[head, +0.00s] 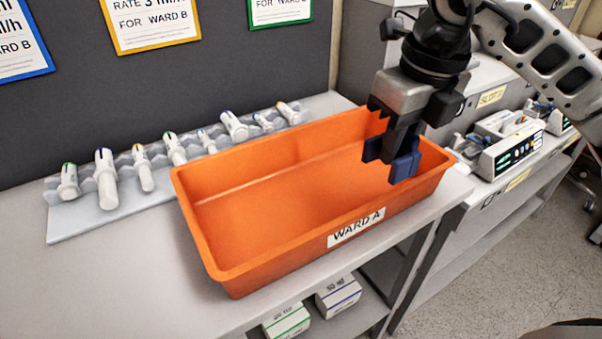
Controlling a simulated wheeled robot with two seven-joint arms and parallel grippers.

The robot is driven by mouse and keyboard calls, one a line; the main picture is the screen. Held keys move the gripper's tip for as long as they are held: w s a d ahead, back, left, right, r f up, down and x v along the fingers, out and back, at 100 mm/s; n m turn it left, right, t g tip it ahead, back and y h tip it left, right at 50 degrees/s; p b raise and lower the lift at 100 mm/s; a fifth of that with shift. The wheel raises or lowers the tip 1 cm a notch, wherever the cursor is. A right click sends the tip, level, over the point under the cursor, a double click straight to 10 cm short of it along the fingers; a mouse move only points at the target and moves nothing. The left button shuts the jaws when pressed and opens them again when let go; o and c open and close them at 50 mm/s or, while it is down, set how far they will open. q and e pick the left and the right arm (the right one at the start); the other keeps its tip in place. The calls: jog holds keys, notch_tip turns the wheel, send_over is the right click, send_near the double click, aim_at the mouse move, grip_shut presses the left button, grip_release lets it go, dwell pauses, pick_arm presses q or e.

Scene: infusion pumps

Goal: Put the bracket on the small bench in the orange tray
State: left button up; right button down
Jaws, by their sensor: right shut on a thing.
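The orange tray (250,244) with a "WARD A" label stands on the grey bench and looks empty inside. My right gripper (396,146) points down over the right end of the tray. It is shut on a dark blue bracket (405,166), which hangs below the fingers within the tray's outline. The fingers hide part of the bracket. I cannot tell how far the bracket is above the tray floor. My left gripper is not in view.
A clear rack (75,219) with several white syringe-like pieces lies behind and left of the tray. Infusion pumps (510,150) stand on the bench at the right. Boxes (338,295) sit on the shelf below. The bench is clear at front left.

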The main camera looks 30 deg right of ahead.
jog(key=w+d+f, duration=0.3)
jog(key=w+d, duration=0.2)
jog(key=w, duration=0.1)
jog(key=p, duration=0.1)
send_over(376, 169)
jog(key=s, duration=0.2)
jog(key=f, duration=0.5)
jog(key=shift+w+a+f, duration=0.2)
jog(key=shift+w+a, duration=0.05)
jog(key=shift+a, duration=0.05)
jog(key=shift+w+d+f, duration=0.2)
jog(key=shift+w+f, duration=0.1)
jog(key=shift+f, duration=0.15)
jog(key=shift+w+d+f+p, duration=0.1)
jog(key=shift+f+p, duration=0.1)
jog(key=shift+f, duration=0.7)
jog(key=shift+w+d+f+p, duration=0.1)
jog(key=shift+f+p, duration=0.05)
jog(key=shift+f, duration=0.75)
jog(key=shift+f, duration=0.2)
jog(key=c, duration=1.4)
grip_release()
jog(key=shift+o, duration=0.2)
notch_tip(376, 169, up, 12)
jog(key=s, duration=0.1)
jog(key=shift+s+r, duration=0.15)
jog(key=shift+s, duration=0.25)
